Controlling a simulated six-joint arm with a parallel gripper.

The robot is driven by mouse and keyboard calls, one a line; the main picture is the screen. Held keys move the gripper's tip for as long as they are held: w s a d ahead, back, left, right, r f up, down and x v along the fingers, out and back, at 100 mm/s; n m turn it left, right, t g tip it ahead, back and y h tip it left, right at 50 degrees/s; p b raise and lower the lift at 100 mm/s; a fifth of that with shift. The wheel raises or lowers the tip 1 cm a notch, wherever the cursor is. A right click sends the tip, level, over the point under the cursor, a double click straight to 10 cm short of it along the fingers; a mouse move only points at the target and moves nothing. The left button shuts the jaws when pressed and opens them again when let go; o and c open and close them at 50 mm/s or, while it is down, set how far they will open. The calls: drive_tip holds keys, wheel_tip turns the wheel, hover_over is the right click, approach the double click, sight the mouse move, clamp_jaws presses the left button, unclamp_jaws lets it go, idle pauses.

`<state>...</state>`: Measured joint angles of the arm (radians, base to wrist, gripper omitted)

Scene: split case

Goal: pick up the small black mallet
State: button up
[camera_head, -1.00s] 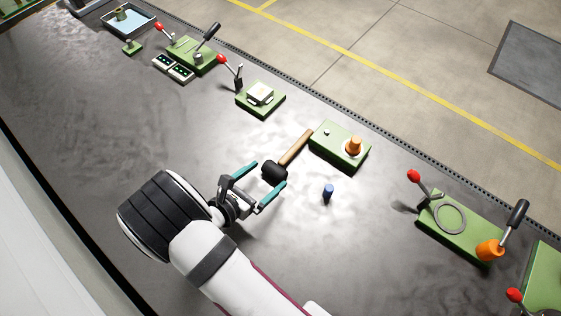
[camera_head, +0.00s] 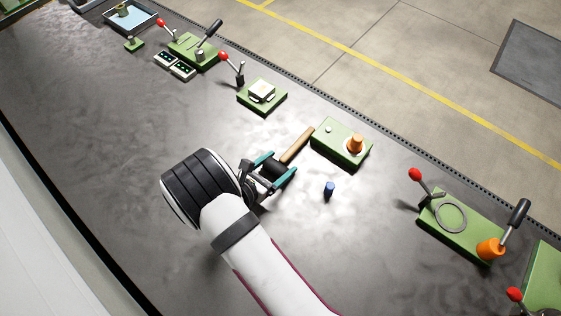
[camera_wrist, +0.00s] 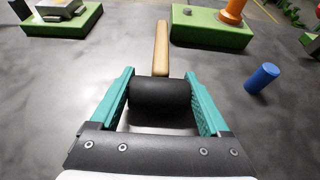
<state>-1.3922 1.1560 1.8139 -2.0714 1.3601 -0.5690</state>
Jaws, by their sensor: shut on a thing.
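The small black mallet has a black cylindrical head (camera_wrist: 160,96) and a light wooden handle (camera_head: 297,146). It lies on the grey bench, with the handle pointing away toward the green block with the orange knob. My gripper (camera_head: 277,170) has its two teal fingers at the two ends of the mallet's head. In the wrist view, the gripper (camera_wrist: 161,98) is shut on the head, and the handle (camera_wrist: 161,48) extends forward between and beyond the fingertips.
A green block (camera_head: 327,149) with an orange knob stands just beyond the handle. A small blue cylinder (camera_head: 329,189) stands right of my gripper. Another green block (camera_head: 275,104) lies farther back. A green fixture (camera_head: 455,240) with a ring is at the right. Bench to the left is clear.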

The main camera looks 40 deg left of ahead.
drive_tip(key=shift+c, duration=1)
drive_tip(key=shift+r, duration=0.15)
